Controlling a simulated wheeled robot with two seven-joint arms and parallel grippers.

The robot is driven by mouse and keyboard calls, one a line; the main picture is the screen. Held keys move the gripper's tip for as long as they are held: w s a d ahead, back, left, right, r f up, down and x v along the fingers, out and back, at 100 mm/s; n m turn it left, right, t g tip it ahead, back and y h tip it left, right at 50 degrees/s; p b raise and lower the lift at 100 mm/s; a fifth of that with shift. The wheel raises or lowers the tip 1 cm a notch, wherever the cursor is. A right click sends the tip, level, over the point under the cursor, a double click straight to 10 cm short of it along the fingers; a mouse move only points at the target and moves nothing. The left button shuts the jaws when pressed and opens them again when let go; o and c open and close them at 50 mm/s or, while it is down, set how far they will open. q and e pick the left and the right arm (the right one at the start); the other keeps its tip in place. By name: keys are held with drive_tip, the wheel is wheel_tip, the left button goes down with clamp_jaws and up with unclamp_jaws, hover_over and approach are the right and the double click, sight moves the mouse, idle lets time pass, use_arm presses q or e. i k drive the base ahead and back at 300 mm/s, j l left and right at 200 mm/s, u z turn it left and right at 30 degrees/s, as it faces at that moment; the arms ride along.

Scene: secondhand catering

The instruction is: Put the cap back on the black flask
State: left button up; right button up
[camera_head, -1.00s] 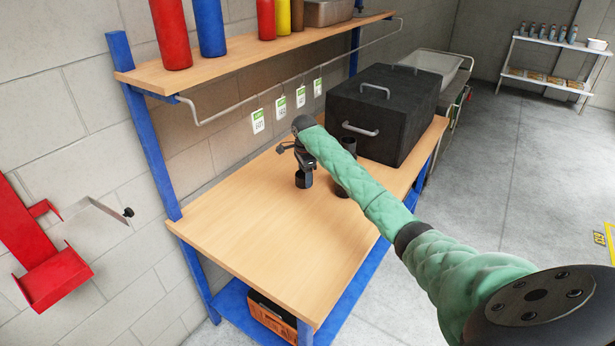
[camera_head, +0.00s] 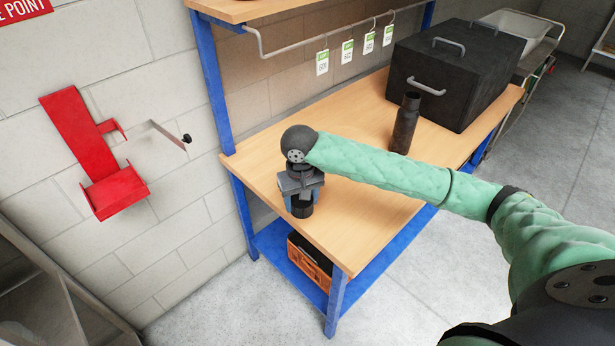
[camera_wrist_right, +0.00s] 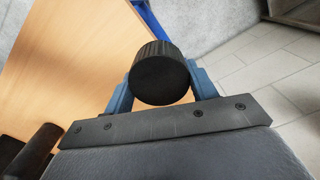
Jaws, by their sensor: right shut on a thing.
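The black flask (camera_head: 405,125) stands upright on the wooden table in front of the large black box. Its narrow neck points up, and no cap shows on it. It also shows partly in the right wrist view (camera_wrist_right: 36,152), at the lower left. My right gripper (camera_head: 300,192) is shut on the black ribbed cap (camera_wrist_right: 160,72), which sits between its two blue fingers. In the head view the cap (camera_head: 302,209) hangs below the gripper, near the table's front left edge and well to the left of the flask. My left gripper is not in view.
The wooden table (camera_head: 352,215) is bare between the gripper and the flask. The black box (camera_head: 455,80) with metal handles fills its far end. Several tags (camera_head: 347,50) hang from a rail at the wall. An orange crate (camera_head: 309,265) sits on the blue lower shelf.

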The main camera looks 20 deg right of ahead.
sight(407, 117)
drive_tip(key=k+l+z, duration=0.1)
drive_tip(key=l, duration=0.25)
drive_tip(key=k+l+z, duration=0.1)
drive_tip(key=l, duration=0.25)
drive_tip(key=k+l, duration=0.2)
drive_tip(key=l, duration=0.15)
drive_tip(key=k+l+z, duration=0.15)
drive_tip(key=l, duration=0.2)
drive_tip(key=l+z, duration=0.1)
drive_tip(key=l, duration=0.25)
